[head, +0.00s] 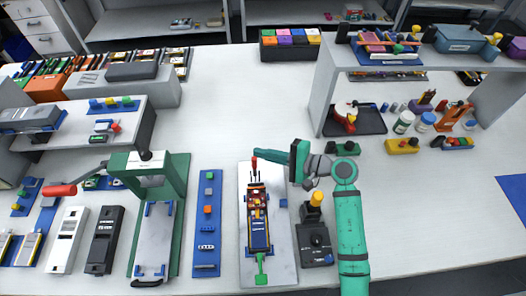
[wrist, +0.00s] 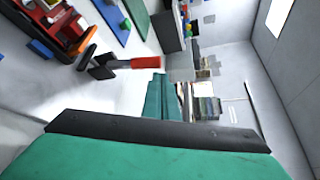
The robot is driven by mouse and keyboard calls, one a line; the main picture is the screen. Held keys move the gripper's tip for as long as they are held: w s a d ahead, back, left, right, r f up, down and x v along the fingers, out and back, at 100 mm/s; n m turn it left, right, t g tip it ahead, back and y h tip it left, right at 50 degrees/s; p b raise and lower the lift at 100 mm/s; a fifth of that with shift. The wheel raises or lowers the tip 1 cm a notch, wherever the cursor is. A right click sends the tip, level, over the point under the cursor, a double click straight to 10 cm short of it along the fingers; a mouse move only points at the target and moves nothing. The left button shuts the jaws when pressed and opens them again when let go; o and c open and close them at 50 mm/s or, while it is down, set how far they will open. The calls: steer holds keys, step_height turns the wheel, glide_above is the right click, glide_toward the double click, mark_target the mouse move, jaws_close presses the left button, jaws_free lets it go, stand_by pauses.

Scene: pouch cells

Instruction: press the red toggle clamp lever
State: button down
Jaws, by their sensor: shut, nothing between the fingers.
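The red toggle clamp lever (head: 254,163) stands up at the far end of a fixture on a pale plate (head: 283,243). In the wrist view its red grip (wrist: 146,62) points right from a dark metal arm (wrist: 104,66). My green gripper (head: 291,155) is just to the right of the lever in the head view, apart from it as far as I can tell. The gripper's green and black fingers also show in the wrist view (wrist: 165,118), shut and empty. The lever's lower joint is partly hidden by the fixture parts.
A control box with a yellow-topped joystick (head: 315,225) stands right of the plate. A blue strip with small blocks (head: 207,245) and a green press frame (head: 178,175) with a red handle (head: 60,190) lie left. Clear table lies behind the lever.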

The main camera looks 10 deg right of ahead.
steer(key=shift+s+r, duration=0.1)
steer(key=shift+s, duration=0.15)
stand_by(0.5)
steer(key=s+a+r, duration=0.2)
steer(key=s+r, duration=1.1)
steer(key=shift+s, duration=0.3)
steer(key=shift+s+a, duration=0.15)
stand_by(0.3)
